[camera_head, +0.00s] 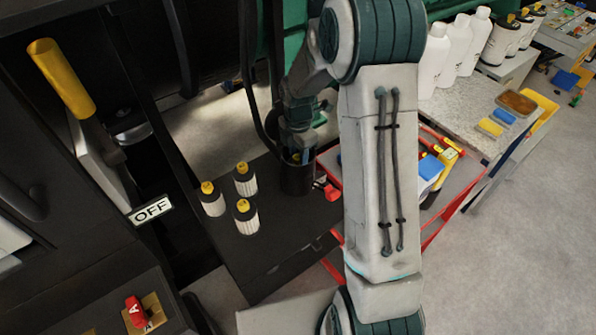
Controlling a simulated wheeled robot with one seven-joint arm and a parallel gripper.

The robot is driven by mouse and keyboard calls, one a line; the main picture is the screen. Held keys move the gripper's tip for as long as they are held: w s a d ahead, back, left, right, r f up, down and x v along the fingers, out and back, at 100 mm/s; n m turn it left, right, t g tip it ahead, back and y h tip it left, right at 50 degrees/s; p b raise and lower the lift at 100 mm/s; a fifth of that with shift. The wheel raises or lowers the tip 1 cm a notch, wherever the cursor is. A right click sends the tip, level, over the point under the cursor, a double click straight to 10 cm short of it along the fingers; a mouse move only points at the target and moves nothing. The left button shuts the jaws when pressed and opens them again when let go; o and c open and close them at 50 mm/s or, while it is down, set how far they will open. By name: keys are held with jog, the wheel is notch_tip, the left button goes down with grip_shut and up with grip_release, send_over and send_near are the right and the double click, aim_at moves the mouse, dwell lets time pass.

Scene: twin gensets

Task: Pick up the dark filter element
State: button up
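A dark cylinder (297,181), which looks like the dark filter element, stands upright on a black shelf (275,265). A bit of yellow shows at its top. My gripper (300,158) is directly above it, pointing down, with its fingertips at or just over the top. The fingers are small and partly hidden, so I cannot tell whether they touch or grip it. Three pale filters with yellow caps stand to the left on the same shelf: one at the left (211,199), one at the back (244,180) and one in front (245,217).
A red-framed cart (470,185) with tools and a blue box (431,170) is right of my arm. A counter (465,110) holds white bottles (458,45) and small trays. A yellow-handled lever (62,78) and an OFF sign (151,209) are at left.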

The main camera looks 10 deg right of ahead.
jog(key=c, duration=0.8)
jog(key=shift+o, duration=0.2)
notch_tip(320, 180, up, 18)
jog(key=b, duration=0.1)
